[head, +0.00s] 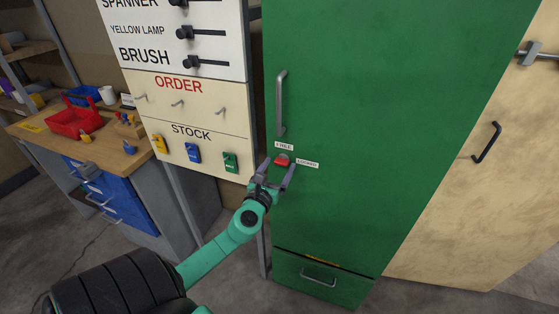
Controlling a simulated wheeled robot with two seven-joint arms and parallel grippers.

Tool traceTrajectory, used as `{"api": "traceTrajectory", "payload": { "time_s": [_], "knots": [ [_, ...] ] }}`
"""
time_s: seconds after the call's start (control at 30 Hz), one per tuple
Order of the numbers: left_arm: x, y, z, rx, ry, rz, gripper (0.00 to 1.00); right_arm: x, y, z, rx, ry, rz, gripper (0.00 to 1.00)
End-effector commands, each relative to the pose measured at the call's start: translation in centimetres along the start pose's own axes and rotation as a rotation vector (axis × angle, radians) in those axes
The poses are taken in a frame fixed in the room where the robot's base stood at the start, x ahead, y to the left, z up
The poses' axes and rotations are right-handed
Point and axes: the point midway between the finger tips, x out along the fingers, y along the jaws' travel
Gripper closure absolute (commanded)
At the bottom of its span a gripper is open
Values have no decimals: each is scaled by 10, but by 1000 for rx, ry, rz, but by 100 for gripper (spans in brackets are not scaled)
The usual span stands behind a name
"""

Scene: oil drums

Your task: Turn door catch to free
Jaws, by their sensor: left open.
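The door catch (283,161) is a small red knob on a grey base, on the green cabinet door (370,130). A label reading FREE (284,146) is just above it, and a label reading LOCKED (307,163) is to its right. My left gripper (276,168) is at the catch, its fingers open and one on either side of the red part. I cannot tell whether the fingers touch it. A grey vertical door handle (281,103) is above the catch. My right gripper is not in view.
Left of the door stands a board with ORDER and STOCK panels (190,105), hooks and coloured tags. A workbench (130,158) with a red tray (75,122) is further left. A green drawer (345,287) is below the door, a beige cabinet (465,200) to its right.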

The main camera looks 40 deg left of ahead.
Motion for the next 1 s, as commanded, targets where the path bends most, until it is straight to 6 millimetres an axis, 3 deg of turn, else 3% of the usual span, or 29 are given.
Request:
{"api": "traceTrajectory", "payload": {
  "time_s": [0.1, 0.37, 0.5, 0.6, 1.0],
  "knots": [
    [12, 0, 0, -1, 0, -1, 15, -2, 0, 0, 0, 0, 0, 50],
    [14, 0, -1, -2, 2, -1, 15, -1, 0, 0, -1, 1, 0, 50],
    [14, 0, -1, -2, 1, -1, 69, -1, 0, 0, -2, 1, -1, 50],
    [14, 0, -1, -2, 1, -1, 100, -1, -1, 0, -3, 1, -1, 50],
    [14, 0, -2, -71, 0, 0, 100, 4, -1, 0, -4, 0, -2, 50]
  ]
}}
